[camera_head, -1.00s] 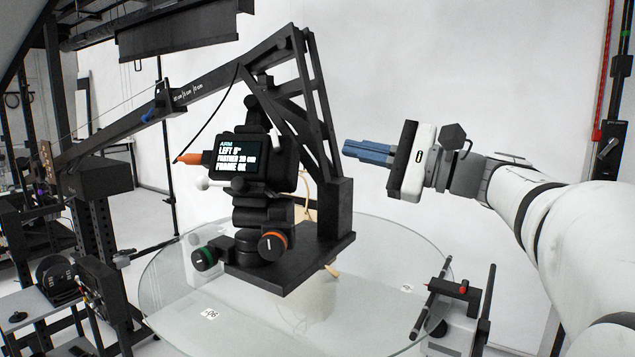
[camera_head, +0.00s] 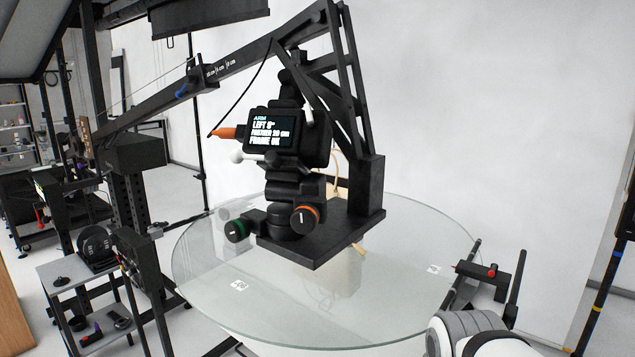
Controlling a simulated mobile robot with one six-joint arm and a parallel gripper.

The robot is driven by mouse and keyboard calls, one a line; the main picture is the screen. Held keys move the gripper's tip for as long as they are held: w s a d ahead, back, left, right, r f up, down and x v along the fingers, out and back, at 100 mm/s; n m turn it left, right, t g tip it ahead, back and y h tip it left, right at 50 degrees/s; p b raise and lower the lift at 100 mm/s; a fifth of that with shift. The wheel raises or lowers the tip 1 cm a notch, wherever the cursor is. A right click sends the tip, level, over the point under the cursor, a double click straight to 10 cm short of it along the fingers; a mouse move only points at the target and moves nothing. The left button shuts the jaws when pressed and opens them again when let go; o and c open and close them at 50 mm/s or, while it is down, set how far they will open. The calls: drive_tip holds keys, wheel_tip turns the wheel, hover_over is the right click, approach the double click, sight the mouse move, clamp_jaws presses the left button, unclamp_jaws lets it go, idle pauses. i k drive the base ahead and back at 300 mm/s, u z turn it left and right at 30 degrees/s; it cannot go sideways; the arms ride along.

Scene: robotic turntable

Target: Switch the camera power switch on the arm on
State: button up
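The black camera arm (camera_head: 215,72) slopes down from upper right to the left, over the glass turntable.
The round glass turntable (camera_head: 215,300) spreads below the camera unit. A black bracket with a red tip (camera_head: 480,270) stands at its right edge. A grey cart (camera_head: 75,285) with several items is at left.

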sight(311, 122)
drive_tip(key=z, duration=2)
drive_tip(key=k, duration=1.65)
drive_tip(key=u, duration=0.85)
drive_tip(key=i, duration=1)
drive_tip(key=u, duration=0.05)
